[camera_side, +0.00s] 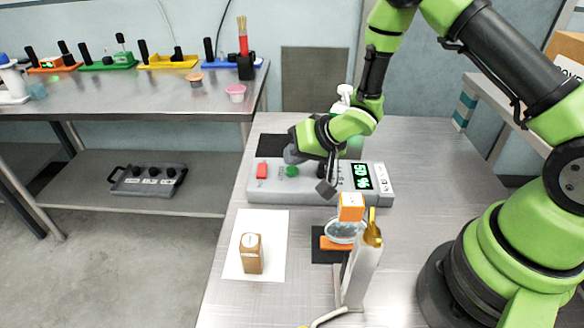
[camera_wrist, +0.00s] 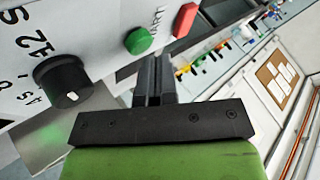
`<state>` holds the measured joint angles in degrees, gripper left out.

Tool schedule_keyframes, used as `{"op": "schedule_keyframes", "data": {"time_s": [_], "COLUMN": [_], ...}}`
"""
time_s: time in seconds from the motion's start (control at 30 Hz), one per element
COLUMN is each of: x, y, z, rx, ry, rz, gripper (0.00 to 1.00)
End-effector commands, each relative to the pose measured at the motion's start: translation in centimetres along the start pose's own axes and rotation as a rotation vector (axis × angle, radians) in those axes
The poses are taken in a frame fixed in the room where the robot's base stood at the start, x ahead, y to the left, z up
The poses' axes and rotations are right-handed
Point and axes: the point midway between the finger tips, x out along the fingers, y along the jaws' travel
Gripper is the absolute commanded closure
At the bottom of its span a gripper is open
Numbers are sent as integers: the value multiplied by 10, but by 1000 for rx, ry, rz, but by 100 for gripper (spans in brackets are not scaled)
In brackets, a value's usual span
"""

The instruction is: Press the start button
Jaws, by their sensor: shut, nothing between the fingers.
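The start button is a round green button (camera_side: 291,171) on the grey control box (camera_side: 237,188), beside a red rectangular button (camera_side: 262,171). In the wrist view the green button (camera_wrist: 138,40) has a label partly reading "ART" next to it, and the red button (camera_wrist: 185,20) is beyond it. A black knob (camera_wrist: 63,82) is at left.
The box has a green-digit display (camera_side: 361,177).

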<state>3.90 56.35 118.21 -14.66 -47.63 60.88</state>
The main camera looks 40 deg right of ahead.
Motion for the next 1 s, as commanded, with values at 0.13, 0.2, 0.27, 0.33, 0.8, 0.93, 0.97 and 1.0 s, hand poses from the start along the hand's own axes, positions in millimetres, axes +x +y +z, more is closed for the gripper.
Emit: {"op": "schedule_keyframes", "data": {"time_s": [0.13, 0.2, 0.27, 0.33, 0.8, 0.93, 0.97, 1.0], "x": [0, 1, 1, 2, 6, 6, 6, 6], "y": [0, 1, 1, 2, 4, 4, 4, 4], "z": [0, 1, 1, 1, 4, 4, 4, 4], "rx": [0, 0, 0, 0, 0, 0, 1, 1], "ry": [0, 0, 0, 0, 1, 1, 0, 0], "rz": [0, 0, 0, 0, 0, 0, 0, 0], "gripper": [100, 100, 100, 100, 100, 100, 100, 100]}}
